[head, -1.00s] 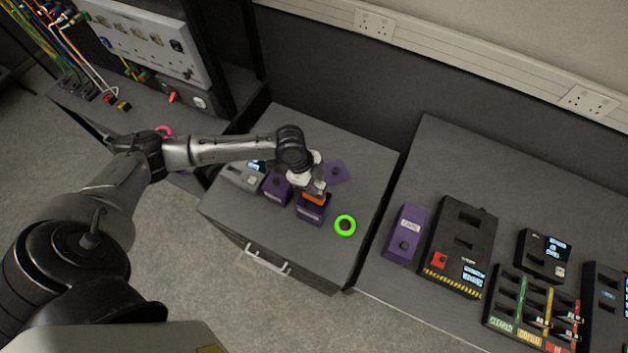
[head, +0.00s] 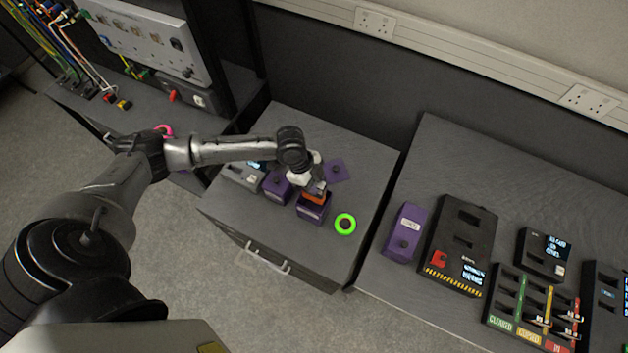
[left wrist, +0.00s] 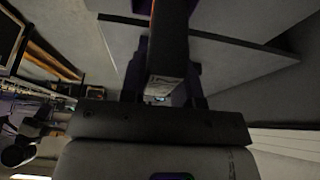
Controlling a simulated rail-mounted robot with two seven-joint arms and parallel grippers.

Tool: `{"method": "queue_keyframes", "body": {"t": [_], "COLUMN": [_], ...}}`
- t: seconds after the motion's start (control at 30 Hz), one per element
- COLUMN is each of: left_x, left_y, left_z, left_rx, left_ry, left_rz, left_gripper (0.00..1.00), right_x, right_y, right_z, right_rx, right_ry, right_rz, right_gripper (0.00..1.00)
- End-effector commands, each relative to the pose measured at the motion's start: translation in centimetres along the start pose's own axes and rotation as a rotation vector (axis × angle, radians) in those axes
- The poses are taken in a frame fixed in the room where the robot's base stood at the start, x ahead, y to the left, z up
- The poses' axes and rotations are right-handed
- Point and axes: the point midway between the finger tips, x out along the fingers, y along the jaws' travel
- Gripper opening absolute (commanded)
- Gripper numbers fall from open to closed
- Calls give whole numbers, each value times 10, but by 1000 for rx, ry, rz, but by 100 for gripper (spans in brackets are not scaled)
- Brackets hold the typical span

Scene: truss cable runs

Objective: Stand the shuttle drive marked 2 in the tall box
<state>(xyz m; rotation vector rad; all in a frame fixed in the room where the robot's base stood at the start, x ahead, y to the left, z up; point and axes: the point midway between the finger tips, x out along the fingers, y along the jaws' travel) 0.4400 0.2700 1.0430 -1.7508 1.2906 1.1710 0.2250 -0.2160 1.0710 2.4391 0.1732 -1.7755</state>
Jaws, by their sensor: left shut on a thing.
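My left gripper (head: 314,189) is shut on a dark drive with an orange edge (head: 316,197). In the left wrist view the drive (left wrist: 167,50) shows between the fingers, with a small white label whose mark I cannot read. The gripper points down over a purple box (head: 312,211) on the middle cabinet. The drive is at the top of this box; I cannot tell how far inside it is. A second purple box (head: 277,186) stands just left of it. I cannot tell from above which is the tall box. My right gripper is not in view.
A green ring (head: 345,224) lies right of the boxes, a flat purple piece (head: 337,170) behind them, and a small grey device (head: 243,175) to the left. The right table holds a labelled purple box (head: 405,232), a black unit (head: 460,245) and a slotted rack (head: 535,310).

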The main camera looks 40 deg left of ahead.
Motion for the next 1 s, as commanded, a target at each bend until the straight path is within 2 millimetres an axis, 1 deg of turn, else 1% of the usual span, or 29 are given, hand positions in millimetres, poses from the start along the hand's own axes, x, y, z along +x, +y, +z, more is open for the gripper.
{"method": "queue_keyframes", "body": {"t": [0.37,1.0], "left_x": [0,8], "left_y": [0,0], "left_z": [0,3], "left_rx": [0,0], "left_ry": [1,2], "left_rz": [-1,-2], "left_gripper": [0,0], "right_x": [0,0], "right_y": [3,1], "right_z": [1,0], "right_rx": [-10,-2], "right_ry": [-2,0], "right_rz": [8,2], "right_gripper": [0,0]}}
